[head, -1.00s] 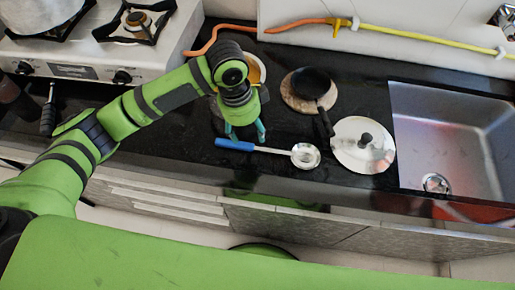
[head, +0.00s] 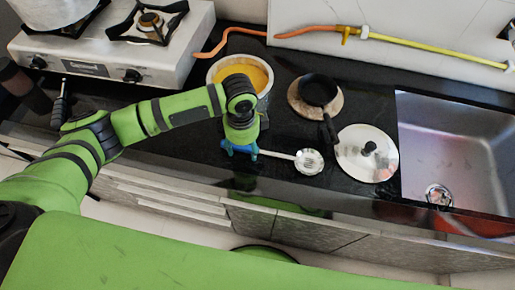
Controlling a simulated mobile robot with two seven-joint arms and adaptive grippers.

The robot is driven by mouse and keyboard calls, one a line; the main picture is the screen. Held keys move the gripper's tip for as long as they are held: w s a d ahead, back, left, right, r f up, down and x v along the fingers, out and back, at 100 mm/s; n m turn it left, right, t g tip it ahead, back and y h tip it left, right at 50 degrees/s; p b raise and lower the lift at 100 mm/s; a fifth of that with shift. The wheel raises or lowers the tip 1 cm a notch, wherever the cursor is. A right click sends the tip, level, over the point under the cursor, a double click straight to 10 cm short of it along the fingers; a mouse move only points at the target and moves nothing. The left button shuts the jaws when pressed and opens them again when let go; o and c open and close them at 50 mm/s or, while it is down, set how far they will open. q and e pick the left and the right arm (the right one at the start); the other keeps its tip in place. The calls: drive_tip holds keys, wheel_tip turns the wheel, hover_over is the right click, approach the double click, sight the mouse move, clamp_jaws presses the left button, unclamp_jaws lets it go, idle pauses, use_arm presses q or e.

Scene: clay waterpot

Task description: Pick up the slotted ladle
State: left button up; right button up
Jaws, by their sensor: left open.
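The slotted ladle (head: 309,161) lies on the black countertop, its round metal bowl at the right and its shaft pointing left. Its blue handle is mostly hidden under my left gripper (head: 239,153). The left gripper points down over the handle with its fingers apart, one on each side as seen from above. I cannot tell whether the fingers touch the handle. My right gripper is not in view.
A pot with yellow-orange contents (head: 262,77) stands just behind my left gripper. A small black pan (head: 317,90) on a round board and a metal lid (head: 352,158) stand to the right. The sink (head: 455,150) is further right, the stove (head: 115,50) at back left.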

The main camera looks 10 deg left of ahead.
use_arm(q)
clamp_jaws()
drive_tip(key=shift+r, duration=0.15)
drive_tip(key=shift+r, duration=0.3)
drive_tip(key=r, duration=0.1)
drive_tip(key=r+b, duration=0.1)
drive_tip(key=r, duration=0.1)
drive_tip(key=shift+s+d+r, duration=0.15)
drive_tip(key=shift+d+r, duration=0.15)
drive_tip(key=shift+d, duration=0.05)
drive_tip(key=s+d+r+b, duration=0.1)
drive_tip(key=s+d+r, duration=0.5)
drive_tip(key=d, duration=0.3)
drive_tip(key=shift+s+r, duration=0.15)
drive_tip(key=shift+r, duration=0.15)
